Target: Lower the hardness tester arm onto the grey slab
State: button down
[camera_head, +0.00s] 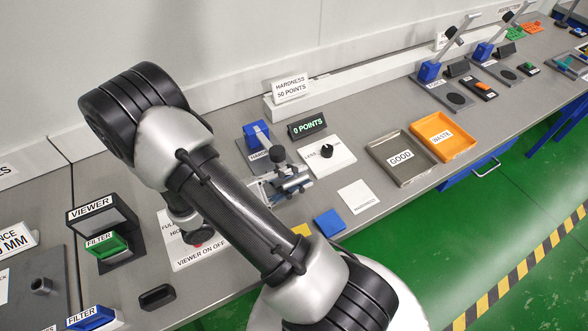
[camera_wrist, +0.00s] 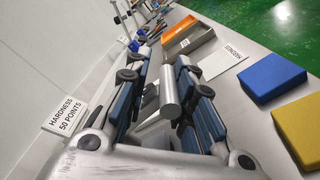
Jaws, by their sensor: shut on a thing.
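The hardness tester's blue block (camera_head: 256,134) stands on a dark base plate by the wall, behind my gripper. My gripper (camera_head: 291,184) is low at the tester's front. In the wrist view my gripper (camera_wrist: 164,68) has its fingers on both sides of a grey cylinder (camera_wrist: 171,94), which seems to be part of the tester arm. A black knob (camera_head: 278,155) shows just behind the fingers. The display (camera_head: 307,125) reads 0 POINTS. I cannot make out the grey slab; the gripper covers the area beneath. Whether the arm touches it is hidden.
A sign (camera_head: 290,89) reads HARDNESS 50 POINTS. A white plate with a black dial (camera_head: 333,165) is right of the tester. A blue tile (camera_head: 330,222) and a yellow tile (camera_wrist: 304,128) lie near the front edge. A GOOD tray (camera_head: 376,151) and orange WASTE tray (camera_head: 466,151) stand right.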

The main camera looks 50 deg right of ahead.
jog(key=shift+s+f+b, duration=0.2)
jog(key=shift+s+f, duration=0.05)
jog(key=shift+f, duration=0.2)
jog(key=shift+s+f+b, duration=0.2)
jog(key=shift+f, duration=0.25)
jog(key=c, duration=1.6)
grip_release()
jog(key=shift+w, duration=0.1)
jog(key=shift+a, duration=0.15)
